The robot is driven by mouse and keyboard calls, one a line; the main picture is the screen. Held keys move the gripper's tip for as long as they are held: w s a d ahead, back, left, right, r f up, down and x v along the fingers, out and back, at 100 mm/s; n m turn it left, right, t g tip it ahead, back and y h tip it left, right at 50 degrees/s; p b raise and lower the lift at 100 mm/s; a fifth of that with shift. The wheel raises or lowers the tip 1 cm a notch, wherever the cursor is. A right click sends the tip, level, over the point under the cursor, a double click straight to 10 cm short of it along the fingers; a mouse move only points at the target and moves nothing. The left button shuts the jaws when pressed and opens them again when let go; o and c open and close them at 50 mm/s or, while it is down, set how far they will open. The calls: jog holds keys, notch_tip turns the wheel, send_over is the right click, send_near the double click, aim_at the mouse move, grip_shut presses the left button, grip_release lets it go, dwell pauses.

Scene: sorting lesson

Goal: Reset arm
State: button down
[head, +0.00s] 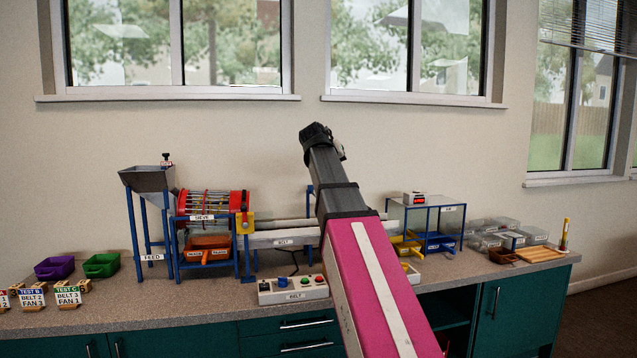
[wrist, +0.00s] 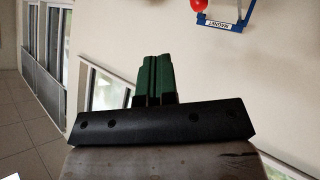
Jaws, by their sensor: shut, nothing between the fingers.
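My arm rises across the middle of the head view, a pink link with a white stripe leading to a black end section high in front of the wall. My gripper (wrist: 155,62) shows in the wrist view as dark green fingers pressed together above a black bar. It is shut and empty, and touches nothing that I can see. In the head view the fingers cannot be made out.
A bench (head: 190,318) holds a feed hopper (head: 148,180), a red sieve drum (head: 212,204), a belt (head: 283,239), a button box (head: 292,289) and a blue-framed bin unit (head: 429,220). Purple (head: 54,268) and green (head: 102,265) bins stand left, clear containers (head: 497,232) right.

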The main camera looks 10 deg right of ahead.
jog(key=s+a+f+n+g+y, duration=0.1)
jog(key=s+a+f+g+y, duration=0.1)
jog(key=f, duration=1.5)
jog(key=s+a+f+n+g+y, duration=0.1)
jog(key=s+f+g+y, duration=0.1)
jog(key=f, duration=1.5)
jog(key=s+a+f+g+y, duration=0.1)
jog(key=s+a+f+g, duration=0.1)
jog(key=s+f, duration=0.7)
jog(key=s+a+f+g+y, duration=0.2)
jog(key=s+f, duration=0.7)
jog(key=f, duration=1)
jog(key=shift+s+a+n+y, duration=0.3)
jog(key=shift+s+a, duration=0.1)
